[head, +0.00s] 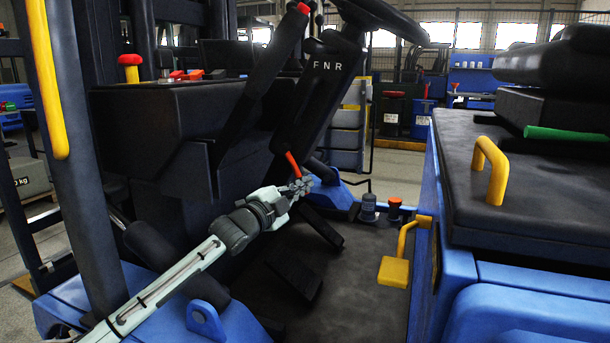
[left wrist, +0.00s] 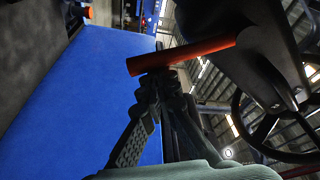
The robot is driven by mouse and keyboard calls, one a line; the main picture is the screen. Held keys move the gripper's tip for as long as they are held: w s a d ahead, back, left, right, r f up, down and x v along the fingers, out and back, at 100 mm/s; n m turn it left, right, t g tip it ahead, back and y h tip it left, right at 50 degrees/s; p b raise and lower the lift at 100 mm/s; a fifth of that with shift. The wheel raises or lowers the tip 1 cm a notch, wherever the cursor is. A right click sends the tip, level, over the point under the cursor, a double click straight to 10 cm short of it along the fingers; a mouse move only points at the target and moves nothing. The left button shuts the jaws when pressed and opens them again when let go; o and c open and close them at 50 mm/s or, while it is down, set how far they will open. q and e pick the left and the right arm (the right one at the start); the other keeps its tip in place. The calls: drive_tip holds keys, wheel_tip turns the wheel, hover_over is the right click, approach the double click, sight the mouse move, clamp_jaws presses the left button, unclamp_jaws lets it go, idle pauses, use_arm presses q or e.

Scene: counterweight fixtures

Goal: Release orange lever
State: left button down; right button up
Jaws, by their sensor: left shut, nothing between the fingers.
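The orange lever (head: 293,165) is a short orange bar low on the steering column of a forklift in the head view. In the left wrist view the orange lever (left wrist: 185,54) runs across the upper middle, from a dark mount at the right to a free end at the left. My left gripper (head: 303,186) is at the lever's lower end in the head view. In the left wrist view the left gripper (left wrist: 157,82) has its fingertips together just under the lever, at or very near it; contact is unclear. It is shut and empty. My right gripper is not in view.
The steering column (head: 318,90) and steering wheel (head: 385,18) rise above the lever. A yellow pedal (head: 393,271) and a seat with a yellow handle (head: 490,168) are at the right. The dark floor (head: 350,290) between is mostly open.

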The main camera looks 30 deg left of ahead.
use_arm(q)
drive_tip(key=shift+s+a+f+m+g+p, duration=0.2)
drive_tip(key=shift+a+f+m+p, duration=0.25)
drive_tip(key=shift+a+m, duration=0.35)
drive_tip(key=shift+s+a+f+m+g+p, duration=0.2)
drive_tip(key=shift+a+f+m+p, duration=0.25)
drive_tip(key=shift+a+m, duration=0.3)
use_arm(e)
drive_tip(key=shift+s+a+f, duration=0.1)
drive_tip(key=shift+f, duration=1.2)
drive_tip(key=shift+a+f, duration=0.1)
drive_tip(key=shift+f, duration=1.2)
use_arm(q)
drive_tip(key=shift+r, duration=0.1)
drive_tip(key=shift+d, duration=0.1)
